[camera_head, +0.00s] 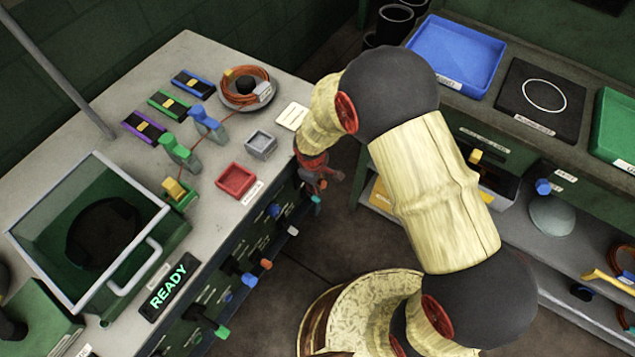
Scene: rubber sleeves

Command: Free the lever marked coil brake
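Several small levers with coloured sleeves stick out from the dark front panel of the left bench: a blue one (274,210), a white-tipped one (293,231), an orange one (266,264), another blue one (248,280) and a green one (222,332). The panel's labels are too small to read, so I cannot tell which lever is marked coil brake. My gripper (319,185) is at the bench's right front corner, close to the panel's far end. Its fingers are small and partly merged with what lies behind. I cannot tell whether it is open or touches anything.
On the left bench (280,85) stand a clear-lidded box (160,250), a READY sign (170,285), red (236,180) and grey (261,145) trays and a cable coil (246,85). A right-hand bench holds a blue tray (455,55). Dark floor lies between them.

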